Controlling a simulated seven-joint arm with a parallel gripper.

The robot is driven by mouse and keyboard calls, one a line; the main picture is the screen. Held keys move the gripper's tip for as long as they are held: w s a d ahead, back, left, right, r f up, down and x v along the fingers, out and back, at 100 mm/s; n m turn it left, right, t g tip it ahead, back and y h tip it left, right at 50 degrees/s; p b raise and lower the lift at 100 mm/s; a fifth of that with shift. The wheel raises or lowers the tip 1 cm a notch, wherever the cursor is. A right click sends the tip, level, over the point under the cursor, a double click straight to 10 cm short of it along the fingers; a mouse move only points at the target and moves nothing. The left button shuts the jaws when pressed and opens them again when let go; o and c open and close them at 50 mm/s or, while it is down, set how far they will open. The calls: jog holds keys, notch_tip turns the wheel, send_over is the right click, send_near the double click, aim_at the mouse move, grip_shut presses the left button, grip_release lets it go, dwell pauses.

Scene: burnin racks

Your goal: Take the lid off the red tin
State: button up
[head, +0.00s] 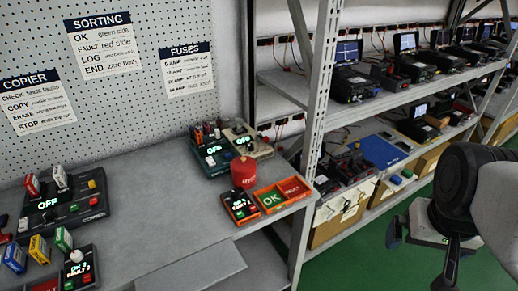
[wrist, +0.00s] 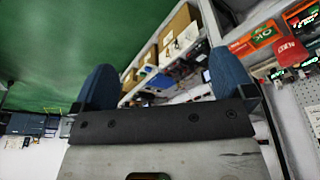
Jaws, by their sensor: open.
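The red tin (head: 243,174) stands upright on the grey bench, near its right end, with its red top in place. The tin also shows at the upper right of the wrist view (wrist: 290,54), tilted by the camera's angle. My gripper (wrist: 162,76) is open, with its two blue fingers wide apart and nothing between them. In the head view my arm is at the right edge, over the green floor, well away from the tin. The seam between lid and tin is too small to make out.
A metal rack post (head: 322,80) rises between bench and shelves. The bench's middle is clear.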

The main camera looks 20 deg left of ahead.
jog(key=w+a+r+n, duration=0.25)
jog(key=w+a, duration=0.45)
jog(key=w, duration=0.5)
jog(key=n+g+y, duration=0.1)
jog(key=n+g, duration=0.1)
jog(key=n, duration=0.7)
send_over(245, 160)
notch_tip(245, 160, down, 12)
jog(key=shift+d+r, duration=0.1)
jog(key=shift+r, duration=0.1)
jog(key=shift+f, duration=0.1)
